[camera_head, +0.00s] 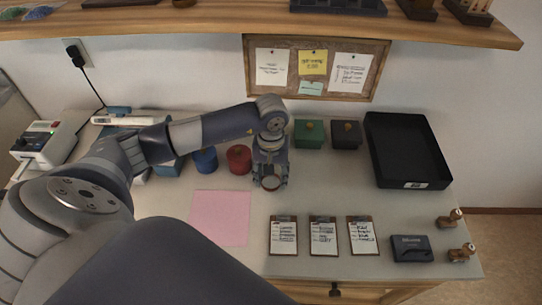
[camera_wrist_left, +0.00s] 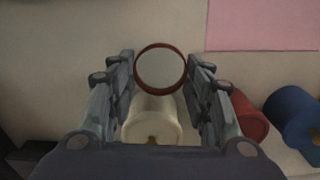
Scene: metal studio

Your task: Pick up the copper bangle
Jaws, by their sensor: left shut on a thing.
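The copper bangle (camera_wrist_left: 183,68) is a reddish-brown ring, seen between the fingertips of my left gripper (camera_wrist_left: 161,72) in the left wrist view. In the head view, the bangle (camera_head: 271,183) shows at the tips of my left gripper (camera_head: 270,180), over the middle of the table. The gripper is shut on it. A cream-white round object (camera_wrist_left: 152,122) with a small brass-coloured knob lies behind the bangle in the wrist view, between the fingers. It is mostly hidden by my gripper in the head view. My right gripper is not in view.
Green (camera_head: 309,133) and dark (camera_head: 346,134) boxes stand right. A black tray (camera_head: 446,180) is at the right. A pink sheet (camera_head: 219,217) and several tagged clipboards lie in front.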

